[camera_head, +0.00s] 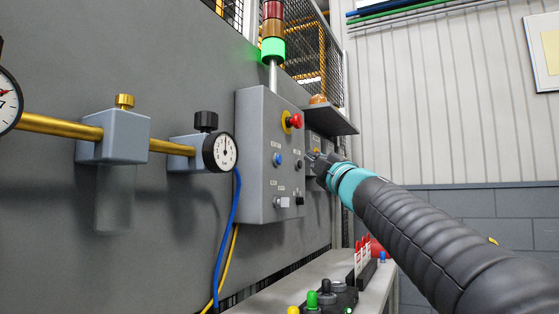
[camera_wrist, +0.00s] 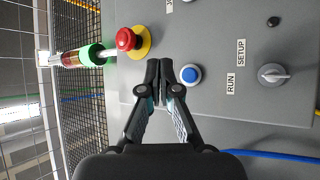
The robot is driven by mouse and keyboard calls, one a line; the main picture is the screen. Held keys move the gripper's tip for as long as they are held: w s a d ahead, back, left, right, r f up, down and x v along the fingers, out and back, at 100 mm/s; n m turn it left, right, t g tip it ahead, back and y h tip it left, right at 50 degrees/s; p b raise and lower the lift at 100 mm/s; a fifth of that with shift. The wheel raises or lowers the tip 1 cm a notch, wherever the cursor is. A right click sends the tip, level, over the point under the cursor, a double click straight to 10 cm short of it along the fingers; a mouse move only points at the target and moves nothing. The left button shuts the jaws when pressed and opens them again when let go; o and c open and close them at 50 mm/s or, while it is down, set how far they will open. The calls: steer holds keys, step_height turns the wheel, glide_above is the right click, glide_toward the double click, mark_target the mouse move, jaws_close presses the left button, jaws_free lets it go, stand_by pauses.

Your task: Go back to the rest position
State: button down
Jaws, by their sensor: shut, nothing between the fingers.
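My gripper (camera_head: 318,166) is shut and empty at the end of my arm. In the head view it is in front of the right part of the grey control box (camera_head: 256,205). In the wrist view my gripper (camera_wrist: 166,75) points at the box face, with its fingertips between the red emergency button (camera_wrist: 126,39) and the blue button (camera_wrist: 191,74). I cannot tell whether the fingertips touch the box. The box also carries a rotary switch (camera_wrist: 272,74) beside the SETUP and RUN labels.
A signal tower (camera_head: 272,48) glows green above the box. A dark shelf (camera_head: 328,121) juts out near my gripper. Pressure gauges and a brass pipe (camera_head: 62,127) are at left. A bench (camera_head: 290,288) below holds red-topped items (camera_head: 362,254) and a dark button device (camera_head: 328,298).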

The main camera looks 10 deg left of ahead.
steer(key=shift+d, duration=0.1)
stand_by(0.5)
steer(key=s+d+f+m+g+h, duration=0.1)
steer(key=s+d+f+m+h, duration=0.3)
steer(key=f, duration=0.3)
steer(key=s+d+f+m+g+h, duration=0.2)
steer(key=s+d+f+m+h, duration=0.15)
steer(key=d+f+m, duration=0.35)
steer(key=s+d+f+m+g+h, duration=0.1)
steer(key=s+d+f+m+h, duration=0.2)
steer(key=d+f+h, duration=0.35)
steer(key=s+f+m+g+y, duration=0.1)
steer(key=s+f+m+g, duration=0.2)
steer(key=s+f, duration=1)
steer(key=s+f+m+g+y, duration=0.1)
steer(key=s+f+m+g, duration=0.2)
steer(key=s+f+g, duration=0.4)
steer(key=s+f, duration=0.3)
steer(key=f, duration=0.4)
steer(key=s+f, duration=0.3)
steer(key=f, duration=0.4)
steer(key=shift+a+y, duration=0.2)
steer(key=shift+y, duration=0.1)
